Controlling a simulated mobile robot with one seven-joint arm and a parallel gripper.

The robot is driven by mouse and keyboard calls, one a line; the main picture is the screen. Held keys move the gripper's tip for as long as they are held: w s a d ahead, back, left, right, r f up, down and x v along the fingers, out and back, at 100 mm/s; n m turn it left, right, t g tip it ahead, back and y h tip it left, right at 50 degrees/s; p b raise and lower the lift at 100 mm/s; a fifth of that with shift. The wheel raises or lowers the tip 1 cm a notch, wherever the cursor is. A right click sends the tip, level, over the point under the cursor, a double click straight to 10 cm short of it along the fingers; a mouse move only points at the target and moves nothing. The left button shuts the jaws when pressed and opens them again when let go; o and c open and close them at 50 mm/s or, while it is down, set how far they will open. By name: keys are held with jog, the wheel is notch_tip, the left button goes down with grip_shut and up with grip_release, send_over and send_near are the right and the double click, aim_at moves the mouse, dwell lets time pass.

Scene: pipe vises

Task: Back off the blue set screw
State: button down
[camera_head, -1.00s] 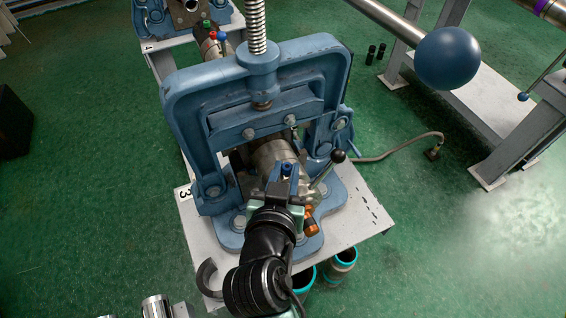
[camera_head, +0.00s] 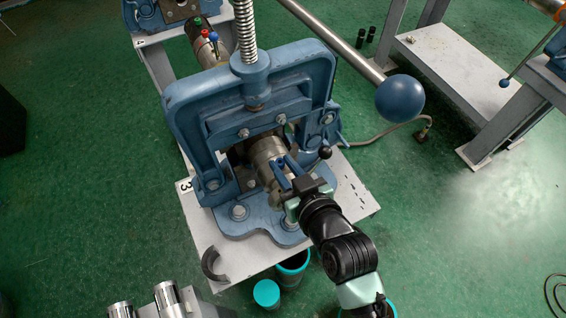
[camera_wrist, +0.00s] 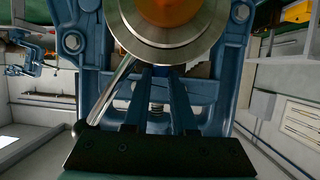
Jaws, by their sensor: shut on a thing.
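The nearest blue pipe vise (camera_head: 215,115) holds a metal pipe fitting (camera_head: 268,158) under its arch. My gripper (camera_head: 281,169) reaches in from the lower right, its blue fingers at the front end of the fitting. In the wrist view the fingertips (camera_wrist: 160,76) come close together just below a round metal flange (camera_wrist: 196,30) with an orange centre (camera_wrist: 168,8). They are shut on a small part that looks like the blue set screw. Fingers and flange hide most of it, so its depth cannot be told.
A vise behind holds a pipe with green, red and blue knobs (camera_head: 214,37). A long bar with a blue ball (camera_head: 400,100) slants over the right side. A black-knobbed lever (camera_head: 324,153) stands close to my fingers. A dark curved piece (camera_head: 213,264) lies on the stand.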

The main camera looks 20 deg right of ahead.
jog(key=shift+f+n+y, duration=0.15)
jog(key=shift+n+y, duration=0.25)
jog(key=shift+y, duration=0.1)
dwell(0.3)
jog(key=c, duration=0.7)
grip_release()
jog(key=shift+c, duration=0.2)
jog(key=shift+d, duration=0.15)
jog(key=shift+m+h, duration=0.6)
jog(key=shift+h, duration=0.1)
